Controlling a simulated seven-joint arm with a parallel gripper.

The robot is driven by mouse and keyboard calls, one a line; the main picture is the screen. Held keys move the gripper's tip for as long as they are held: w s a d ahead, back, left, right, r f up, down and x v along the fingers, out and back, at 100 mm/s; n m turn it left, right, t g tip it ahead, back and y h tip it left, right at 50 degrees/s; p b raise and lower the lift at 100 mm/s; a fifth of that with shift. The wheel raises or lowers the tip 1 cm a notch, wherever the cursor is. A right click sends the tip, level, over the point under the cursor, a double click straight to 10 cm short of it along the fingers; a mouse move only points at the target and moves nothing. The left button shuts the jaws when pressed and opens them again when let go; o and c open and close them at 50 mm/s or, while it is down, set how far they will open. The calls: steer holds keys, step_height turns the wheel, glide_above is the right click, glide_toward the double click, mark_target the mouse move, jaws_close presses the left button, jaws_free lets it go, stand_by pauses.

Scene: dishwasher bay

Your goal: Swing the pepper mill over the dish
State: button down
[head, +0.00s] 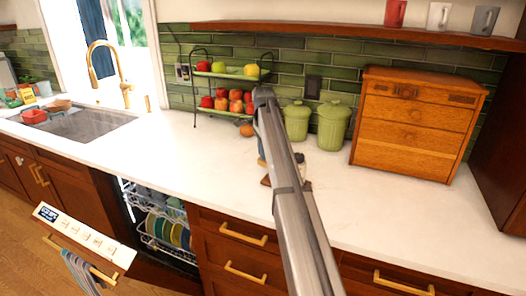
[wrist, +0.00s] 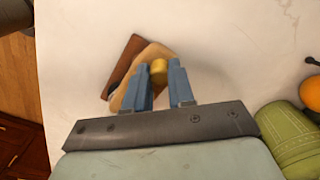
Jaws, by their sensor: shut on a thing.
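My gripper (wrist: 162,82) points down at the counter, its two blue fingers shut on a small yellow piece (wrist: 158,70), which I take to be the top of the pepper mill. The rest of the mill is hard to make out. Beneath it in the wrist view lie a tan wooden shape (wrist: 153,54) and a dark brown angular piece (wrist: 126,54); I cannot tell which of these, if any, is the dish. In the head view my arm covers most of this spot; a brown corner (head: 266,181) shows beside it.
A two-tier fruit rack (head: 222,74) and green canisters (head: 333,125) stand behind my arm. A wooden drawer box (head: 412,128) is at right. The front counter (head: 400,215) is clear. The dishwasher (head: 165,225) is open below, left. An orange (wrist: 311,92) is at the wrist view's right.

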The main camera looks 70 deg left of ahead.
steer(key=c, duration=0.9)
jaws_free()
steer(key=shift+c, duration=0.2)
steer(key=shift+r, duration=0.1)
step_height(320, 180, up, 14)
steer(key=shift+f, duration=0.2)
